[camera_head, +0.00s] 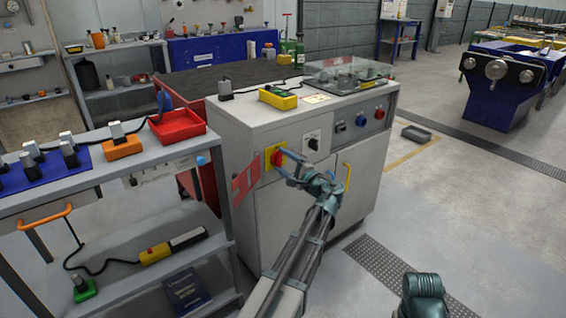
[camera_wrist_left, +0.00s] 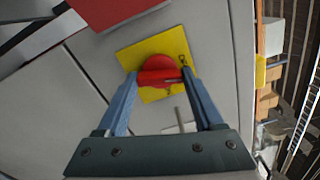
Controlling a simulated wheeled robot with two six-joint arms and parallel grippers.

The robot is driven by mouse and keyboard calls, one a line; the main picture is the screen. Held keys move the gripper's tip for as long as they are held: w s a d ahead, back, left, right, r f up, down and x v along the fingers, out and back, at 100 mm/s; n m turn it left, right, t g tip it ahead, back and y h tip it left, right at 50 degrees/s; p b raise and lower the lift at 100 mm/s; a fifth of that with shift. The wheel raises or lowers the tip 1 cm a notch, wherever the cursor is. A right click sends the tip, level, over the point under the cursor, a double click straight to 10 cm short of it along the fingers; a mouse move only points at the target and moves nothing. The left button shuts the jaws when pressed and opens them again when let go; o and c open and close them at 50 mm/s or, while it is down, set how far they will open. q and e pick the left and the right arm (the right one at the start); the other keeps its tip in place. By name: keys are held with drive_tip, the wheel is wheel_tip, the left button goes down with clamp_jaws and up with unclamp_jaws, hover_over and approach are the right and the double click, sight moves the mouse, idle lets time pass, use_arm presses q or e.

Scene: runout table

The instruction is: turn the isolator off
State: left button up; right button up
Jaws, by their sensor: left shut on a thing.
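The isolator (camera_head: 277,158) is a red rotary handle on a yellow square plate on the front of the grey cabinet. In the left wrist view the red handle (camera_wrist_left: 158,77) lies across the round red base, on the yellow plate (camera_wrist_left: 135,50). My left gripper (camera_head: 282,160) reaches the handle from the front, and its two blue fingers in the wrist view (camera_wrist_left: 160,78) are shut on the handle's bar, one at each end. The fingers hide part of the handle in the head view. Of my right arm only a dark part shows at the bottom right; its gripper is out of view.
A black rotary switch (camera_head: 313,143) sits on a white plate right of the isolator. A yellow door handle (camera_head: 347,177) is near my left wrist.

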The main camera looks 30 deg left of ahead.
use_arm(q)
drive_tip(key=shift+n, duration=1.5)
drive_tip(key=shift+s, duration=0.1)
drive_tip(key=o, duration=1.4)
drive_tip(key=shift+d, duration=0.1)
drive_tip(key=v, duration=1.3)
drive_tip(key=shift+s+d+f, duration=0.1)
drive_tip(key=shift+s+d, duration=0.05)
drive_tip(key=shift+d, duration=0.2)
